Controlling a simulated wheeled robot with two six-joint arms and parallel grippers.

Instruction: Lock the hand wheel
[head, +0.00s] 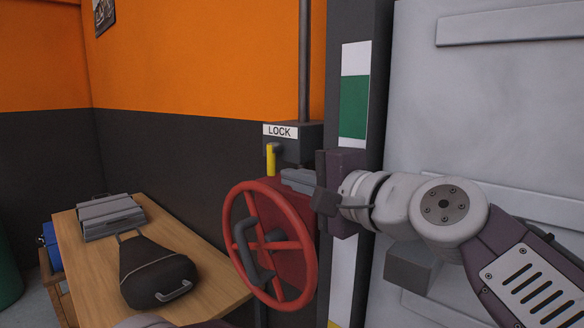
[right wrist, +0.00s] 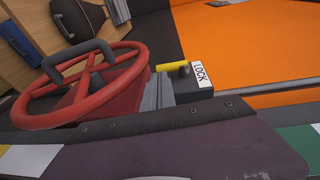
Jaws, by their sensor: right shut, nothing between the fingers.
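The red hand wheel (head: 303,238) stands upright on a red housing (head: 293,197), with a dark grey handle (head: 242,243) across its face. Above it is a dark box (head: 296,146) with a white LOCK label (head: 280,131). A yellow pin or lever (head: 271,158) stands upright below the label. The right wrist view also shows the wheel (right wrist: 127,85), the yellow lever (right wrist: 168,67) and the label (right wrist: 201,74). My left gripper is out of view.
A wooden table (head: 203,262) at the left holds a grey case (head: 110,217) and a black bag (head: 158,268). A pipe (head: 305,60) runs up from the box. A dark post (head: 375,75) and a pale panel (head: 480,110) stand at the right.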

